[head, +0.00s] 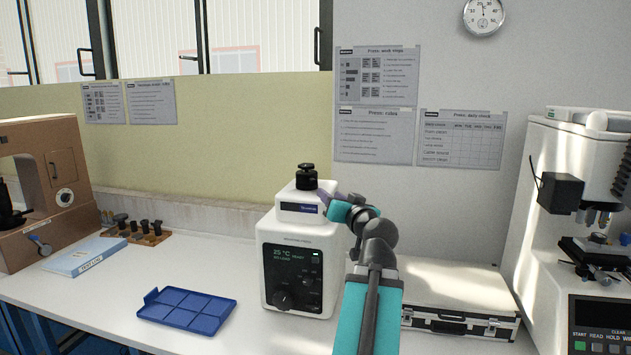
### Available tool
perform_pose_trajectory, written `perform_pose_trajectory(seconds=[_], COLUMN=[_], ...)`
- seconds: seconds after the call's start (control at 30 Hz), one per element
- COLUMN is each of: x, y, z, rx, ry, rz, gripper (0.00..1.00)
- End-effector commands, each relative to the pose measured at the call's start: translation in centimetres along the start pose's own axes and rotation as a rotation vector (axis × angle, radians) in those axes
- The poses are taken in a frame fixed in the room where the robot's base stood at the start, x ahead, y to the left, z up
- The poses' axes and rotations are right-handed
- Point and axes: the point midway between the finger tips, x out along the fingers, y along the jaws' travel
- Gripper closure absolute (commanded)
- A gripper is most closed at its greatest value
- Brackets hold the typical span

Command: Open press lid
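The press (290,265) is a white box on the bench with a lit display and a dark dial on its front. Its lid (292,197) is the smaller white block on top, with a dark blue label and a black knob (307,177). The lid sits on the body with no gap that I can see. My gripper (330,203) is at the right side of the lid, below the knob. The wrist hides part of the fingers, so I cannot tell whether they touch the lid or how far apart they are.
A blue compartment tray (187,310) lies left of the press. A silver case (455,300) is to the right, behind my arm. A brown tester (45,195) stands far left, a white microscope-like tester (590,200) far right.

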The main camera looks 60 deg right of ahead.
Motion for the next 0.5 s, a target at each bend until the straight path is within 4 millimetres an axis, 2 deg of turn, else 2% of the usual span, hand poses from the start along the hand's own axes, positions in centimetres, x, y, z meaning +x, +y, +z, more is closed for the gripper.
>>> perform_pose_trajectory(seconds=[0.5], x=[1.6], y=[-0.1], z=[-0.2], rx=[0.001], ry=[-0.001], rz=[0.001], gripper=[0.66])
